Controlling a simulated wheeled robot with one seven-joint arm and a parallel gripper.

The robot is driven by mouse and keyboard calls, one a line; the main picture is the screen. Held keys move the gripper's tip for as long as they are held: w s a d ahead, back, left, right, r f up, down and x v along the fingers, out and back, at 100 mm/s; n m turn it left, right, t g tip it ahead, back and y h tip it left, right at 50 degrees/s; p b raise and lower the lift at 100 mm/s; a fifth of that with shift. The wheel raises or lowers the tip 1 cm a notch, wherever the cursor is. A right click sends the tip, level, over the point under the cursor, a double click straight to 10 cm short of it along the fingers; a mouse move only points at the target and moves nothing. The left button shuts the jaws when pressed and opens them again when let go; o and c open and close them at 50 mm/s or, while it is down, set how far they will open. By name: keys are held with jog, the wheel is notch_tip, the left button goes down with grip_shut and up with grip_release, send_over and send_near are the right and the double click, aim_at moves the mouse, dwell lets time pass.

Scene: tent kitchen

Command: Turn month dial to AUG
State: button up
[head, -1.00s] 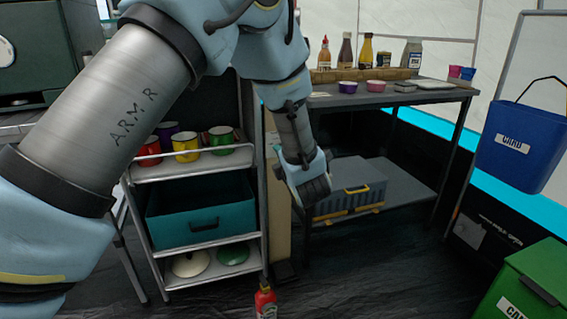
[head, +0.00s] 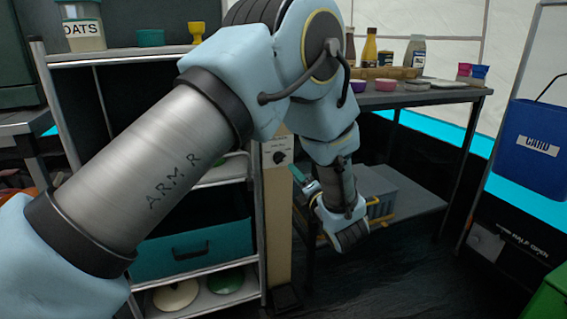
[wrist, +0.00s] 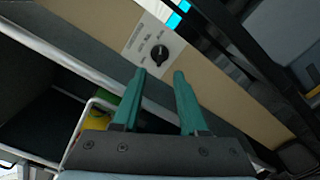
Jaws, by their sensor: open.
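The month dial is a round black knob on a pale panel (head: 277,155) fixed to a tan post (head: 279,220). In the wrist view the dial (wrist: 159,54) lies just beyond and between the fingertips. The small labels around it are too blurred to read, so I cannot tell its setting. My gripper (wrist: 158,73) is open and empty, with two teal fingers spread below the dial in the picture. No contact with the knob shows. In the head view a teal finger (head: 297,174) points up and left towards the panel.
A metal shelf rack with a teal drawer (head: 190,247) and lids stands left of the post. A table (head: 420,97) with bottles and bowls is to the right. A grey case (head: 380,197) sits on its lower shelf. A blue bin (head: 527,150) hangs at the right.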

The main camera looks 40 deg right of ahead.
aim_at(280, 159)
jog(key=b+x, duration=0.1)
jog(key=x, duration=0.8)
grip_shut()
dwell(0.4)
